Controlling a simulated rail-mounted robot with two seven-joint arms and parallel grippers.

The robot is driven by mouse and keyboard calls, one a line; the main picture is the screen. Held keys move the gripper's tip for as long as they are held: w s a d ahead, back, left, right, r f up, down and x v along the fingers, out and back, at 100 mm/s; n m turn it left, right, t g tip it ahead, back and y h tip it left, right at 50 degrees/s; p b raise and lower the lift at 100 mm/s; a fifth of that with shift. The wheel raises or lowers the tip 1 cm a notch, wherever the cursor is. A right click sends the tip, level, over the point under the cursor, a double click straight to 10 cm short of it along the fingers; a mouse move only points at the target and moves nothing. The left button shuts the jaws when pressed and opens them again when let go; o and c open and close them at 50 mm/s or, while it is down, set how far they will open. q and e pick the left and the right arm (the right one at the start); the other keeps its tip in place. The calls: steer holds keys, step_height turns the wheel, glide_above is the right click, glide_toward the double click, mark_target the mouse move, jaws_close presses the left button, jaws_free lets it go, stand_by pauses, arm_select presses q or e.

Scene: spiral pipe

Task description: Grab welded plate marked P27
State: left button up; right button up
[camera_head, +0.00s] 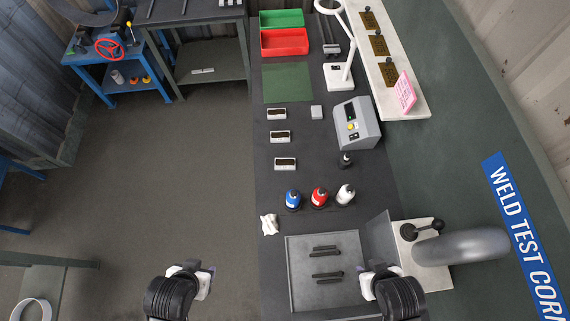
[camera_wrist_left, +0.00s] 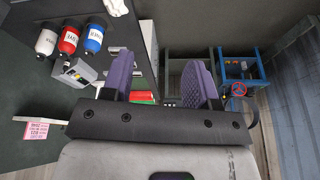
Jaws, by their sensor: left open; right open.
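Three small dark plates with white labels lie in a column on the dark bench: a far one (camera_head: 277,113), a middle one (camera_head: 280,137) and a near one (camera_head: 285,163). Their markings are too small to read, so I cannot tell which is P27. My left gripper (camera_head: 199,270) hangs over the floor left of the bench, well short of the plates. Its purple-padded fingers (camera_wrist_left: 160,80) are apart and empty in the left wrist view. My right gripper (camera_head: 381,268) is open at the right edge of a grey tray, nearer than the plates.
Blue, red and white bottles (camera_head: 319,196) stand between the plates and the grey tray (camera_head: 299,270). The tray holds dark bars. A grey control box (camera_head: 357,124) stands right of the plates. A curved pipe (camera_head: 462,247) is at the right. A white shelf (camera_head: 408,107) bears brown plates.

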arm_select(q)
steer(key=o, duration=0.6)
